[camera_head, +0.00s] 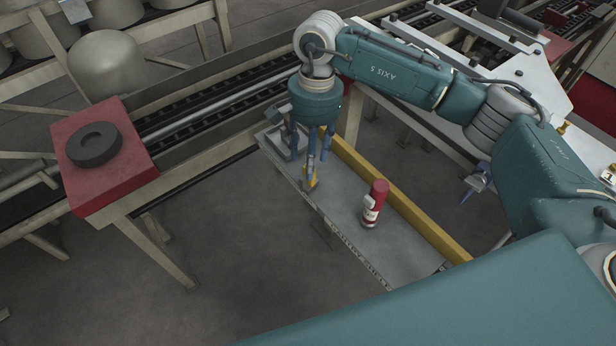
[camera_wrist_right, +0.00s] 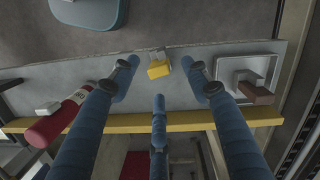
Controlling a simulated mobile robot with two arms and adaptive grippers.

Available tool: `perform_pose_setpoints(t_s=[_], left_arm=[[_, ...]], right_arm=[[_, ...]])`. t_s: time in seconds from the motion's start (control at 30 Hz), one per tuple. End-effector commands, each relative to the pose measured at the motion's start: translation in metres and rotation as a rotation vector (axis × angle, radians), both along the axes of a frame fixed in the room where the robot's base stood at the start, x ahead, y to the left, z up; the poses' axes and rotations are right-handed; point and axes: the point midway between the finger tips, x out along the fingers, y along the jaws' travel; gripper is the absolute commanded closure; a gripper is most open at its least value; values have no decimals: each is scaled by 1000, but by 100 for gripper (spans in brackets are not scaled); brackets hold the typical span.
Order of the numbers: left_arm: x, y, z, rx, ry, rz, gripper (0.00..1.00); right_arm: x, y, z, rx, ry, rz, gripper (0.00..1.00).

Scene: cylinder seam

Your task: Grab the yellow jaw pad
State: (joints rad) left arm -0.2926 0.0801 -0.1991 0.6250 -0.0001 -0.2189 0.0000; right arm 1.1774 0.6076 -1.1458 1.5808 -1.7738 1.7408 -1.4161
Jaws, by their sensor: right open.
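The yellow jaw pad (camera_head: 311,178) is on the grey shelf (camera_head: 341,202), near its front edge, below my right gripper (camera_head: 312,158). In the right wrist view the yellow pad (camera_wrist_right: 159,70) shows with a pale grey part beside it, between and just beyond the two upper blue fingertips. My right gripper (camera_wrist_right: 160,76) has its three fingers spread, with nothing held. In the head view a finger partly covers the pad, and whether any finger touches it I cannot tell. My left gripper is not in view.
A red cylinder (camera_head: 375,202) with a white label stands on the shelf to the right. A grey fixture (camera_wrist_right: 244,77) with a brown block sits at the other end. A yellow rail (camera_head: 400,203) runs along the back. A red table (camera_head: 85,185) with a dark ring stands left.

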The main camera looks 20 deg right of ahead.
Motion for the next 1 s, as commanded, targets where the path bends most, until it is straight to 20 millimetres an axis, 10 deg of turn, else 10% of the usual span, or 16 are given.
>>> perform_pose_setpoints(t_s=[0.67, 0.9, 1.0], left_arm=[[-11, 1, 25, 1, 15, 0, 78], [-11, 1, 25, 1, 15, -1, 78], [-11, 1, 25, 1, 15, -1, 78]], right_arm=[[-4, 2, -54, 1, -2, 1, 53], [-4, 2, -53, 1, -2, 1, 99], [-4, 2, -53, 1, 0, 0, 100]])
